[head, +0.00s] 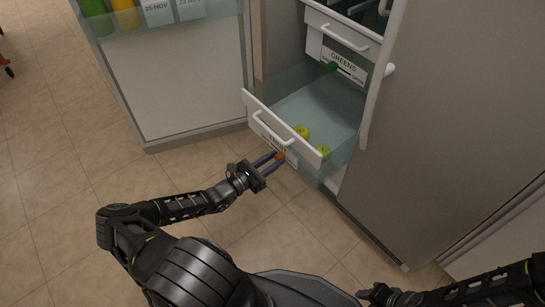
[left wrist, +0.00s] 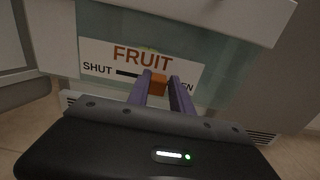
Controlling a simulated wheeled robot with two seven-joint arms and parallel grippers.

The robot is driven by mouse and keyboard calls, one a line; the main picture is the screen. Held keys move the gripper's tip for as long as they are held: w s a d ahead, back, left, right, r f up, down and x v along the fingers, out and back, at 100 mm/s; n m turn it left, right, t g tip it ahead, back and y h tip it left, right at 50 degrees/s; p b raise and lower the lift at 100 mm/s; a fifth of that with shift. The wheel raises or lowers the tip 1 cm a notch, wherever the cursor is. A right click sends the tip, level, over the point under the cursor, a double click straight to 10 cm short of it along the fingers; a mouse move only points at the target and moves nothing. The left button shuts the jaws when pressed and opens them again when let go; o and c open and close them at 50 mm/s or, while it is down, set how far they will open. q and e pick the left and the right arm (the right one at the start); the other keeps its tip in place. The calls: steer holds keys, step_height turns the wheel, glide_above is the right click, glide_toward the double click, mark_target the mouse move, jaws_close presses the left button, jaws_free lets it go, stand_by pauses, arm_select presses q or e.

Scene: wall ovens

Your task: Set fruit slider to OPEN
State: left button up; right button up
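The fruit slider's orange knob (left wrist: 157,84) sits on a white label reading FRUIT (left wrist: 142,57) on the front of the pulled-out drawer. SHUT is at the left of its dark slot and OPEN, partly hidden by a finger, at the right. The slot shows left of the knob, which stands clear of the SHUT end. My left gripper (left wrist: 160,90) has its two purple fingers on both sides of the knob, close against it. In the head view the left gripper (head: 275,160) reaches the drawer's front. My right gripper (head: 375,293) is low at the right, its fingers unclear.
The fruit drawer (head: 282,127) is pulled out, with green-yellow fruit (head: 302,132) inside. Above it is a GREENS drawer (head: 343,62) with its own green slider knob (head: 332,66). An open fridge door (head: 190,80) stands left, a grey door (head: 440,120) right. Floor in front is clear.

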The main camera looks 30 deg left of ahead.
arm_select(q)
steer(key=o, duration=0.4)
steer(key=shift+d, duration=0.15)
steer(key=shift+s+a, duration=0.2)
steer(key=shift+s, duration=0.25)
steer(key=p+v, duration=0.2)
steer(key=v, duration=0.4)
steer(key=shift+s+a, duration=0.1)
steer(key=shift+s, duration=0.3)
